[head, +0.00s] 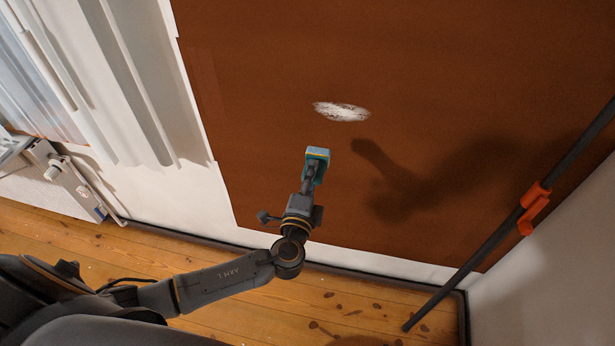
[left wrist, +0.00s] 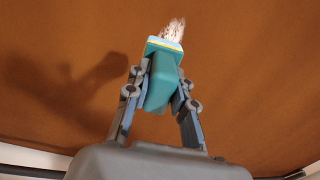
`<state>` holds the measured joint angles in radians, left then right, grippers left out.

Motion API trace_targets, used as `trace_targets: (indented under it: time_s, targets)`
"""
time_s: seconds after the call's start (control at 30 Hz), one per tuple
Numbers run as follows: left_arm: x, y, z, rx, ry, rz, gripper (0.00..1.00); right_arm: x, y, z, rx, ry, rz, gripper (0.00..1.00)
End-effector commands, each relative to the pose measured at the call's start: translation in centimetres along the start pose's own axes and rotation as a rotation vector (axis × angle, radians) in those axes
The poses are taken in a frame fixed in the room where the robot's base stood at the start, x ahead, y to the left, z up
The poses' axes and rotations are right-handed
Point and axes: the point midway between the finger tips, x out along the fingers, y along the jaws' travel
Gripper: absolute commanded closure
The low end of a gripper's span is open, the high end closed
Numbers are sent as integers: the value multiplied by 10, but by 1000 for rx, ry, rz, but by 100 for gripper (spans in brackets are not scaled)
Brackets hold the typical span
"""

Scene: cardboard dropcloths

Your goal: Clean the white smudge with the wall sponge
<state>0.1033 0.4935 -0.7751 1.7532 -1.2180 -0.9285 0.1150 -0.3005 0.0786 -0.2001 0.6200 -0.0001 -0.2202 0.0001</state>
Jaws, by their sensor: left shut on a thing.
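The white smudge (head: 342,112) is an oval, streaky patch on the brown wall panel (head: 420,60). My left gripper (head: 311,172) is shut on the teal wall sponge (head: 317,153), below and slightly left of the smudge in the head view. In the left wrist view, the gripper's two fingers (left wrist: 158,92) hold the sponge (left wrist: 160,85) by its teal body. Its pale and yellow face points toward the panel. The smudge (left wrist: 173,30) shows just beyond the sponge, partly hidden by it. I cannot tell whether the sponge touches the panel. My right gripper is not in view.
A dark pole (head: 475,258) with an orange clamp (head: 533,207) leans across the right side. A radiator (head: 75,185) stands at the left by a white wall. The wooden floor (head: 330,300) has dark spots. The panel around the smudge is clear.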

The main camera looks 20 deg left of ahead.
Motion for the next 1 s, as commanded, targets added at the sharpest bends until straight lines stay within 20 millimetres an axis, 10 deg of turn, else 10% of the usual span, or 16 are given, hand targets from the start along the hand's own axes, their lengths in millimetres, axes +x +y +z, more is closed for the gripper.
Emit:
trace_targets:
  time_s: [1.0]
  targets:
    - [129,1,1,-2,-2,-1,100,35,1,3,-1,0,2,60]
